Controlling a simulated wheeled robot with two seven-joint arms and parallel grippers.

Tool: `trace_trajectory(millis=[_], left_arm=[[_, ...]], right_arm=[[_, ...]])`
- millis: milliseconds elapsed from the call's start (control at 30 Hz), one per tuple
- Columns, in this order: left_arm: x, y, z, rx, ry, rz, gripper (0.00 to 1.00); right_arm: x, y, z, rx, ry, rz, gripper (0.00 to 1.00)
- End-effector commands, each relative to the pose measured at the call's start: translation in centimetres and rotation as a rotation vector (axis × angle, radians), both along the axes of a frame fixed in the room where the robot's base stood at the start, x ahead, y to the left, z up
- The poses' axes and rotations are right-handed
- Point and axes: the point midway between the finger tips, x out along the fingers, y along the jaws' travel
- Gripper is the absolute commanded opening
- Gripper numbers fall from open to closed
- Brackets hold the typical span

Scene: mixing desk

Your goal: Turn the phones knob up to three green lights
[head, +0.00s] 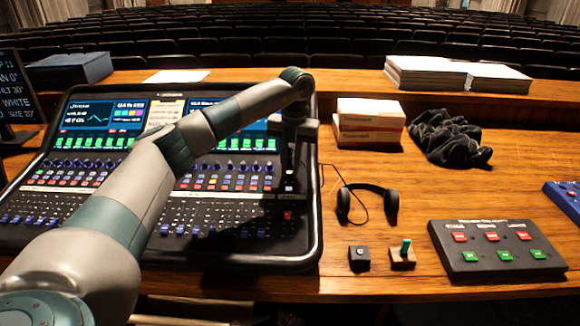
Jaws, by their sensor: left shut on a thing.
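The mixing desk (313,215) fills the left half of the head view, with screens at its top and rows of small knobs and buttons below. My left gripper (289,186) points down over the right-hand strip of the desk. It is shut on a small control there, which I take to be the phones knob; the dark fingers hide it. No label for it is readable, and I cannot make out its three green lights. A red button (288,215) shows just below the fingers. My right gripper is not in view.
Black headphones (345,200) lie right of the desk. A small black box (359,258), a wooden box with a green lever (405,247) and a button panel (495,266) stand in front. Boxes (368,122), dark cloth (447,138) and papers (420,75) lie behind.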

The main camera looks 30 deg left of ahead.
Motion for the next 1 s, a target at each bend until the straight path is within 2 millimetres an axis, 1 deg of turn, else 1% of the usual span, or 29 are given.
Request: trace_trajectory(millis=[367, 700, 1000], left_arm=[[0.00, -0.03, 0.14, 0.028, 0.015, -0.294, 0.00], [-0.03, -0.13, 0.09, 0.057, 0.031, -0.616, 0.00], [-0.09, -0.22, 0.06, 0.078, 0.044, -0.841, 0.00]], right_arm=[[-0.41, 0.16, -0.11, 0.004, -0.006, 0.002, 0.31], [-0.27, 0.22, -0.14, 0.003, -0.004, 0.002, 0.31], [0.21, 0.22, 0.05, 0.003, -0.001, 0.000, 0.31]])
